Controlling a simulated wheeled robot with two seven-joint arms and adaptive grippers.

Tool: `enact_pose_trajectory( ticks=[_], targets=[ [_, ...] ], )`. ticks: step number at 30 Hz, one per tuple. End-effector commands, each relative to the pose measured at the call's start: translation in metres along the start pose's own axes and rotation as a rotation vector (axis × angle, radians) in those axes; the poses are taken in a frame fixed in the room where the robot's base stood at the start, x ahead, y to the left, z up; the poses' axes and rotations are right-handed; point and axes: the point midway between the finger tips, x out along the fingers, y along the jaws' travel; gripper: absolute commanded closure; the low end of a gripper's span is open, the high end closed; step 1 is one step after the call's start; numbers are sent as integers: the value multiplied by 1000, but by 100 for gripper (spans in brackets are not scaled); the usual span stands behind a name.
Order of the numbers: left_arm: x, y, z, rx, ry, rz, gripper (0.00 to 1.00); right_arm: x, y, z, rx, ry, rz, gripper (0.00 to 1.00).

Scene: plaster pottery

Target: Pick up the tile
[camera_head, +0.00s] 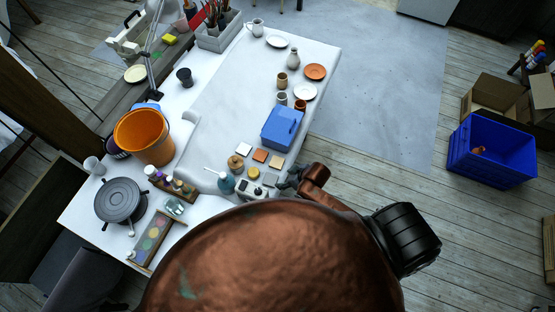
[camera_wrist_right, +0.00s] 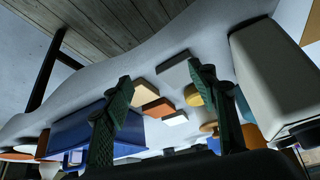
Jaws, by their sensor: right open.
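Several small square tiles lie on the white table (camera_head: 225,100) near its front right: a white tile (camera_head: 243,150), an orange-brown tile (camera_head: 260,156) and a beige tile (camera_head: 276,162). In the wrist view the beige tile (camera_wrist_right: 146,91), the orange-brown tile (camera_wrist_right: 158,107), the white tile (camera_wrist_right: 175,118) and a grey tile (camera_wrist_right: 173,62) show between or just beyond the fingers. My right gripper (camera_wrist_right: 161,78) is open and empty, with dark green fingers apart. In the head view my right gripper (camera_head: 288,182) is near the beige tile, partly hidden by my arm. My left gripper is not seen.
A blue box (camera_head: 283,128) stands just behind the tiles. A yellow round piece (camera_head: 253,173), a wooden-topped jar (camera_head: 235,163) and a blue-grey bottle (camera_head: 226,183) crowd the left. An orange bucket (camera_head: 144,135) is further left. The table's middle is clear.

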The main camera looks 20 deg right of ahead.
Motion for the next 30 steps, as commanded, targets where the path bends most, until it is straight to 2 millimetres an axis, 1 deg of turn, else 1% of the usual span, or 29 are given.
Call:
enact_pose_trajectory(
  ticks=[1,4,7,10,12,14,18,21,25,30],
  targets=[
    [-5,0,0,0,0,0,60,-2,-1,-11,-32,8,-13,47],
    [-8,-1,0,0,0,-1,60,0,-5,-27,-83,25,-47,47],
    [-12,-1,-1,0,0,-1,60,3,-6,-40,-133,34,-77,47],
    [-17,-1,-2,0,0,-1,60,3,0,-51,-180,36,-103,47],
    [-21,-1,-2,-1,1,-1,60,3,9,-56,-211,32,-117,47],
    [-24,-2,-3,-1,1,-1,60,1,20,-60,-231,26,-126,47],
    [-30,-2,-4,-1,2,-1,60,-5,48,-62,-252,7,-132,47],
    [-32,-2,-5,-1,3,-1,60,-7,61,-63,-253,1,-132,47],
    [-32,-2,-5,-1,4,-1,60,0,65,-62,-250,-2,-133,47],
    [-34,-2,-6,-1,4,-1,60,18,62,-62,-249,-1,-134,47]
  ],
)
